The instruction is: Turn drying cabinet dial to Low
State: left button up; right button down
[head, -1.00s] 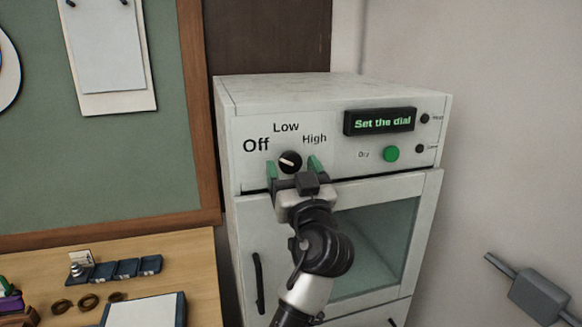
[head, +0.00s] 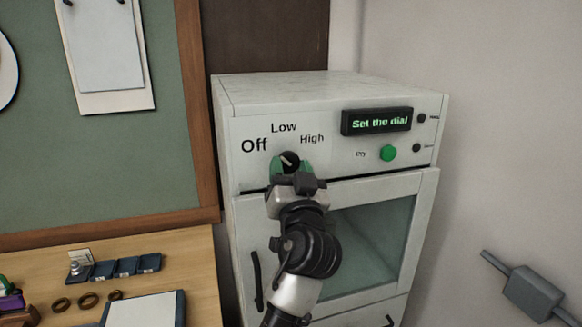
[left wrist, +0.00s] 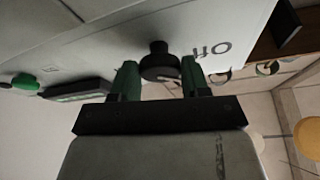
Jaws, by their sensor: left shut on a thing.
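The drying cabinet (head: 330,190) is pale and worn, with a black round dial (head: 289,158) on its upper left panel. The words Off, Low and High are printed in an arc around the dial. The dial's white mark leans to the upper left, on the Off side. My left gripper (head: 289,167) has its green fingers closed on both sides of the dial, gripping it. The left wrist view shows the dial (left wrist: 160,63) between the fingers. A lit display (head: 377,121) reads "Set the dial". My right gripper is out of view.
A green button (head: 388,153) and two small dark indicators sit right of the dial. Below is a glass-windowed door (head: 375,240) with a black handle (head: 257,281). A wooden bench (head: 190,262) with small parts stands at left. A grey box (head: 533,293) is at lower right.

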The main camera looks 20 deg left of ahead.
pick_arm(q)
jog(key=m+h+p, duration=0.1)
jog(key=m, duration=0.1)
jog(key=m+h+p, duration=0.1)
jog(key=m+p, duration=0.1)
jog(key=m, duration=0.1)
jog(key=m+h+p, duration=0.1)
jog(key=m+p, duration=0.1)
jog(key=shift+s+a+r+m+h, duration=0.1)
jog(key=shift+a+r+m+h, duration=0.1)
jog(key=shift+r+m+h, duration=0.15)
jog(key=shift+f+m+h+p, duration=0.1)
jog(key=shift+m+h+p, duration=0.3)
jog(key=shift+m, duration=0.45)
jog(key=shift+m+h, duration=0.45)
jog(key=shift+m, duration=1.05)
jog(key=o, duration=0.9)
jog(key=shift+a+f, duration=0.1)
jog(key=shift+o, duration=0.2)
